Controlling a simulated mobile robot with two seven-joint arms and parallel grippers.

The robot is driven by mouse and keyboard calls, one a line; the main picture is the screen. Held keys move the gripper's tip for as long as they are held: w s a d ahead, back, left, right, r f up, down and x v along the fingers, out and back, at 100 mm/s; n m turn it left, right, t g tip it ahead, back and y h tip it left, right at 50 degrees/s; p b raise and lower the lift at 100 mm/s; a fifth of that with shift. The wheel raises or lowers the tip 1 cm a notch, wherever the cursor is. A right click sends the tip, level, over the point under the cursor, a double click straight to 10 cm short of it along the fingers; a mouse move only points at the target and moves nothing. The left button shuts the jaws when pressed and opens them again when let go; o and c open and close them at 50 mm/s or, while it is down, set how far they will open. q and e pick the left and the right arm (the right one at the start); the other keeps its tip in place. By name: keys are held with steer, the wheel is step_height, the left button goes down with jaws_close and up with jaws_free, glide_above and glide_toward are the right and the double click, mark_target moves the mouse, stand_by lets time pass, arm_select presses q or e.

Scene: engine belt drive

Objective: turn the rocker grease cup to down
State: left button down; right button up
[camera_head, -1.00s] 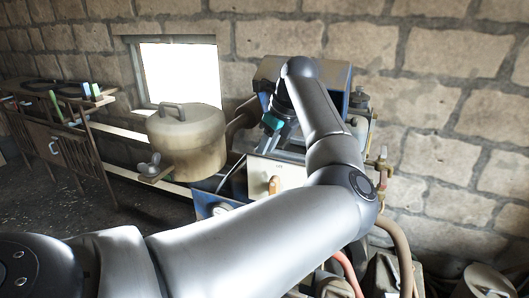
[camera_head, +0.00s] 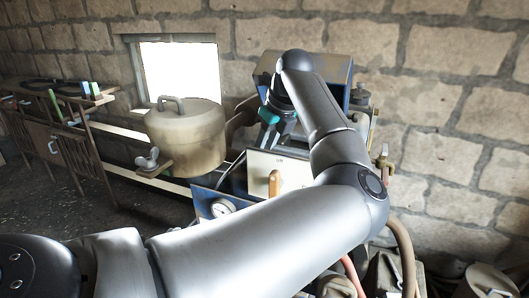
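My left arm comes in from the left and reaches over to the blue engine (camera_head: 342,72) by the wall. My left gripper (camera_head: 277,136) is small and far off at the engine's near left side, below a teal part of the wrist. Its fingers point down and are partly hidden by my forearm, so I cannot tell whether they are open or shut. I cannot make out the rocker grease cup; my arm covers much of the engine. My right gripper is not in view.
A beige tank (camera_head: 187,140) with a top handle stands left of the engine. A brass fitting (camera_head: 383,160) is at right. A workbench (camera_head: 60,130) stands far left.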

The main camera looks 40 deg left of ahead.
arm_select(q)
steer(key=m+t+b, duration=0.1)
steer(key=m+b, duration=0.2)
steer(key=m, duration=0.1)
steer(key=m+t+h+b, duration=0.1)
steer(key=m+t+b, duration=0.1)
steer(key=m+b, duration=0.2)
steer(key=shift+s+a+f, duration=0.1)
steer(key=shift+s+f, duration=0.05)
steer(key=shift+s, duration=0.05)
steer(key=m+h+b, duration=0.1)
steer(key=m+b, duration=0.1)
steer(key=b, duration=0.1)
steer(key=shift+a+m+t, duration=0.1)
steer(key=shift+m+t, duration=0.2)
steer(key=shift+m, duration=0.1)
steer(key=m+h+b, duration=0.1)
steer(key=m, duration=0.1)
steer(key=m+b, duration=0.2)
steer(key=shift+s+a+m+t+h, duration=0.1)
steer(key=shift+m+t+h, duration=0.2)
steer(key=shift+h, duration=0.1)
steer(key=m+h+b, duration=0.1)
steer(key=m, duration=0.3)
steer(key=shift+a+h, duration=0.1)
steer(key=shift+h, duration=0.3)
steer(key=shift+r+m+b, duration=0.2)
steer(key=shift+m+b, duration=0.1)
steer(key=c, duration=0.6)
jaws_free()
